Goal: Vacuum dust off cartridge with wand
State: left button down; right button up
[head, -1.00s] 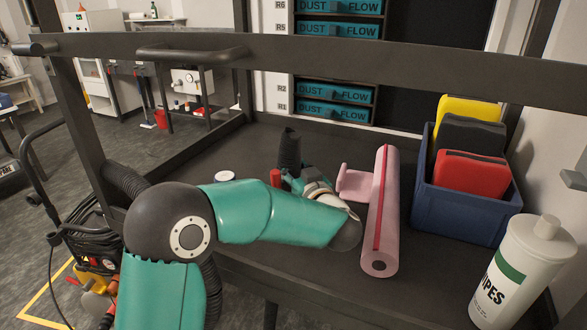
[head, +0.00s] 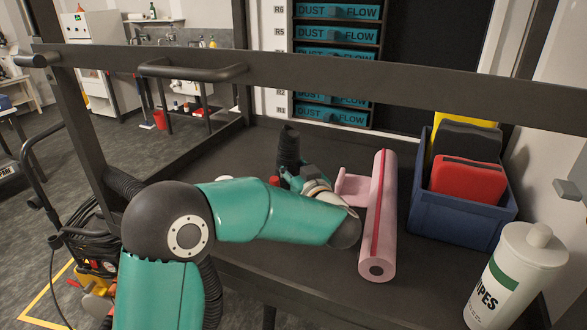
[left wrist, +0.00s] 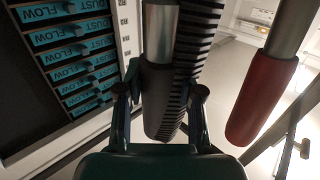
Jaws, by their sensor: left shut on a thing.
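My left gripper (left wrist: 158,110) is shut around a dark grey grip (left wrist: 160,85) with a metal tube, which looks like the wand. In the head view my left gripper (head: 303,180) is over the dark bench, partly hidden by my forearm, and a black ribbed hose (head: 289,146) stands up beside it. Teal cartridges (head: 336,12) marked DUST FLOW sit in a rack behind the bench. They also show at the left of the left wrist view (left wrist: 75,57). I cannot make out dust on them. My right gripper is in neither view.
A red-handled tool (left wrist: 262,100) is right of the wand. A pink roll (head: 378,220) lies right of my gripper. A blue bin (head: 460,220) with coloured pads and a wipes bottle (head: 510,275) stand farther right. A dark frame bar (head: 420,83) crosses the head view.

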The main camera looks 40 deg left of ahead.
aim_at(295, 139)
pick_arm(q)
jog(key=shift+r+p, duration=3.1)
jog(key=shift+r, duration=0.9)
jog(key=shift+f, duration=0.1)
